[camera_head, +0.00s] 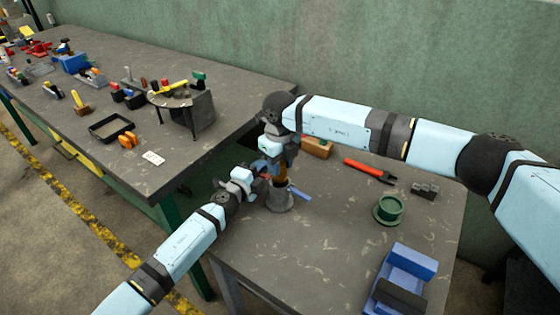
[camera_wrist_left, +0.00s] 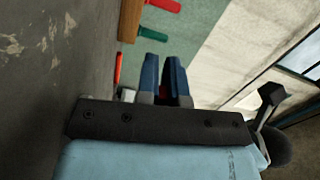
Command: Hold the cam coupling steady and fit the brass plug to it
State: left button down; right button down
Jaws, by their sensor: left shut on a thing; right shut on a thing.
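The grey cam coupling (camera_head: 279,199) stands on the near table, close to its left edge. The brass plug (camera_head: 281,178) shows as a brownish piece just above it; whether they touch or are seated I cannot tell. My right gripper (camera_head: 279,166) points down from above, shut on the plug and hiding its upper part. My left gripper (camera_head: 264,183) reaches in from the left, shut at the coupling's side. In the left wrist view its two blue fingers (camera_wrist_left: 165,80) have a dark red part between them. A small blue piece (camera_head: 300,193) shows right of the coupling.
On the near table are a wooden block (camera_head: 318,148), a red-handled tool (camera_head: 369,170), a green round fitting (camera_head: 389,209), a dark block (camera_head: 425,190) and a blue holder (camera_head: 408,265). The table's front middle is clear. A cluttered bench (camera_head: 200,150) stands at left.

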dwell(0.4)
jog(key=shift+f, duration=0.4)
jog(key=shift+f, duration=0.9)
dwell(0.8)
jog(key=c, duration=0.7)
grip_release()
notch_tip(320, 180, up, 12)
pick_arm(q)
jog(key=c, duration=1.2)
grip_release()
